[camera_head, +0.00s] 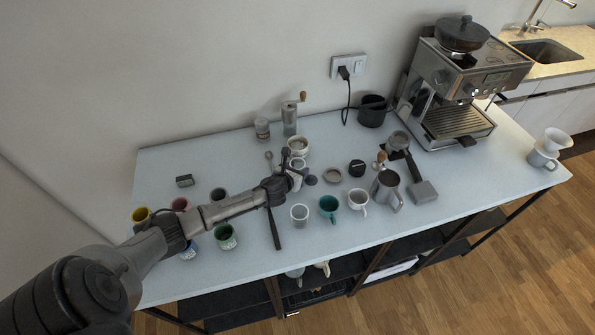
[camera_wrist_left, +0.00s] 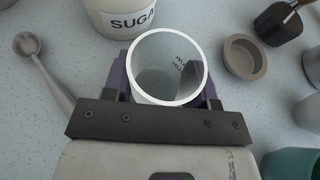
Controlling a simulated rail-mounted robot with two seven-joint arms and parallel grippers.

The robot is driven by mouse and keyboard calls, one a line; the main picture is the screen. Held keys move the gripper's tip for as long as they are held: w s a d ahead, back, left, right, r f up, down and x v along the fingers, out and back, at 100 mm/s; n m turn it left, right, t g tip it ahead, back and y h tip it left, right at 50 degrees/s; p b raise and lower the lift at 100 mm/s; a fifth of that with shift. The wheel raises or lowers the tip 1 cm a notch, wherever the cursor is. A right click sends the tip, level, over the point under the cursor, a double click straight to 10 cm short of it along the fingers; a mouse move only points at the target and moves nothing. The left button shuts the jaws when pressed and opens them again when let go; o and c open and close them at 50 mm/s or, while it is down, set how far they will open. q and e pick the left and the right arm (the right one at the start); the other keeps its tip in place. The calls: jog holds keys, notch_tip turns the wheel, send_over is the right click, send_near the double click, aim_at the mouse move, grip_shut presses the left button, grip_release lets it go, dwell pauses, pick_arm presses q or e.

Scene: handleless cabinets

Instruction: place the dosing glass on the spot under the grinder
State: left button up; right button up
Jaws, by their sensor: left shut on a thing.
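My left gripper (camera_head: 289,180) reaches over the middle of the table. In the left wrist view the gripper (camera_wrist_left: 165,90) is shut on the dosing glass (camera_wrist_left: 155,78), a clear cup with a pale rim and dark markings, its open mouth facing the camera. In the head view the glass (camera_head: 297,168) is small and partly hidden by the gripper. A hand grinder (camera_head: 290,118) with a wooden knob stands behind it. The espresso machine (camera_head: 455,85), with a dark hopper (camera_head: 461,34) on top, stands at the back right. I cannot tell which grinder spot is meant. My right gripper is out of view.
A sugar jar (camera_wrist_left: 118,20) stands just behind the glass, with a spoon (camera_wrist_left: 40,65) at left and a round dish (camera_wrist_left: 245,58) at right. Cups, a green mug (camera_head: 328,204) and a steel pitcher (camera_head: 387,187) stand in front and right.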

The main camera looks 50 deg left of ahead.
pick_arm(q)
jog(key=shift+f, duration=0.1)
jog(key=o, duration=0.7)
jog(key=shift+r, duration=0.2)
jog(key=p+v, duration=0.2)
jog(key=v, duration=0.9)
jog(key=shift+f, duration=0.1)
jog(key=o, duration=0.4)
jog(key=shift+s+d+r, duration=0.15)
jog(key=shift+s+r, duration=0.05)
jog(key=shift+s, duration=0.2)
